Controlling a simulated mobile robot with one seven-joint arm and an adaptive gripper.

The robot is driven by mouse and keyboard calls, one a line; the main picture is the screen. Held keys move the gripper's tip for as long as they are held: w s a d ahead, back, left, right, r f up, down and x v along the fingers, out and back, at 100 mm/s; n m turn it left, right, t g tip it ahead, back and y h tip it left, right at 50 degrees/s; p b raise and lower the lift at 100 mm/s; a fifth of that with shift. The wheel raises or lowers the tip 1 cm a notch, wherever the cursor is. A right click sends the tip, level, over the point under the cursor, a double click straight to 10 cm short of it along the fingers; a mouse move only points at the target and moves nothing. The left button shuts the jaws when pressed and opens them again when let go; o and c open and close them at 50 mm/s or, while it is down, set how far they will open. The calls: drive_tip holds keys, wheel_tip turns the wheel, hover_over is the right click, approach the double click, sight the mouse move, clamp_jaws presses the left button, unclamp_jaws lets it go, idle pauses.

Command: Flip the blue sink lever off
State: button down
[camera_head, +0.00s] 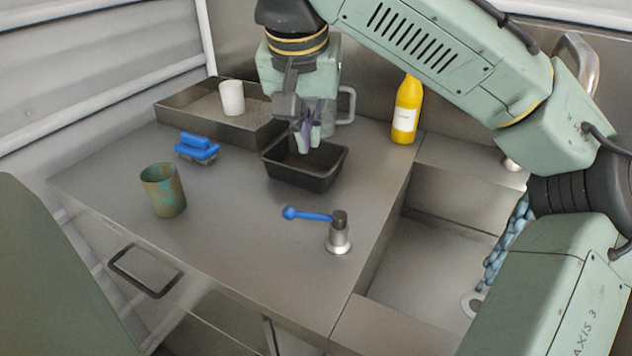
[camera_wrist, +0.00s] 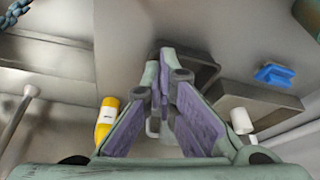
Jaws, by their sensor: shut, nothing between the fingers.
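The blue sink lever (camera_head: 308,215) has a round knob at its left end. It points left from a short metal post (camera_head: 339,232) on the counter, beside the sink basin. My gripper (camera_head: 307,146) is shut and empty. In the head view it appears over the black tray, behind the lever and apart from it. The wrist view shows the gripper's purple-padded fingers (camera_wrist: 165,60) close together. I do not see the lever in the wrist view.
The black tray (camera_head: 300,183) lies below my gripper. The counter left of the lever is clear.

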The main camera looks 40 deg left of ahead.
sight(313, 216)
wheel_tip(313, 216, down, 10)
drive_tip(key=p, duration=0.2)
drive_tip(key=shift+w+r+p, duration=0.1)
drive_tip(key=shift+p, duration=0.25)
drive_tip(key=shift+s+d+f, duration=0.1)
drive_tip(key=shift+s+f, duration=0.1)
drive_tip(key=shift+s, duration=0.1)
